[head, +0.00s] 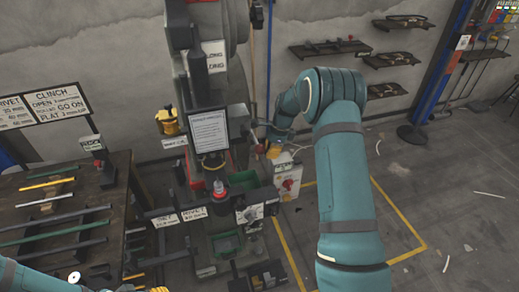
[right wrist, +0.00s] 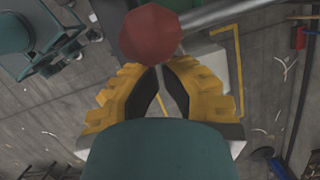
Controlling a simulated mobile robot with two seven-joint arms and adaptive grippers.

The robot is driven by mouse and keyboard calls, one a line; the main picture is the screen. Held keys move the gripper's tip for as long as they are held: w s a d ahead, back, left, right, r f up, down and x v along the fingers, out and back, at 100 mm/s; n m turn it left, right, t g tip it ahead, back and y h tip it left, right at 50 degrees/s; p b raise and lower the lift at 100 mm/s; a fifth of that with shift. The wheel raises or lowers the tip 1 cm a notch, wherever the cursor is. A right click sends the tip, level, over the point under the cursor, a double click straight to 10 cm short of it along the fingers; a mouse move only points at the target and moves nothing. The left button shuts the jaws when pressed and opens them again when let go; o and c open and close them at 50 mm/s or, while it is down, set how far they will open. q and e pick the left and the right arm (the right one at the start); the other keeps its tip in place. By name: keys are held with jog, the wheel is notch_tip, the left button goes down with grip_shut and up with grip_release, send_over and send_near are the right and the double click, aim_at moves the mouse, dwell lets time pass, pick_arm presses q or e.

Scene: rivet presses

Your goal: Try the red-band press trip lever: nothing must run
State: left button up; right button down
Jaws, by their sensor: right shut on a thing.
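The tall dark press (head: 182,35) stands at the centre of the head view, with a printed notice (head: 208,131) on its front and red parts lower down. My right arm reaches in from the right, and my right gripper (head: 272,150) is beside the press, small and partly hidden. In the right wrist view, its yellow-padded fingers (right wrist: 160,78) are close together at a red ball knob (right wrist: 150,34) on a grey lever rod (right wrist: 215,12). The gripper is shut on this knob. My left gripper (head: 145,289) barely shows at the bottom edge; its opening is unclear.
A grey-white box (head: 288,178) with a red control stands just below my right gripper. A dark bench (head: 120,178) with coloured bars is on the left. A green bin (head: 226,245) sits low at the press. Yellow-lined floor is open at right.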

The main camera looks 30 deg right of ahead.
jog(key=v, duration=1.2)
dwell(0.3)
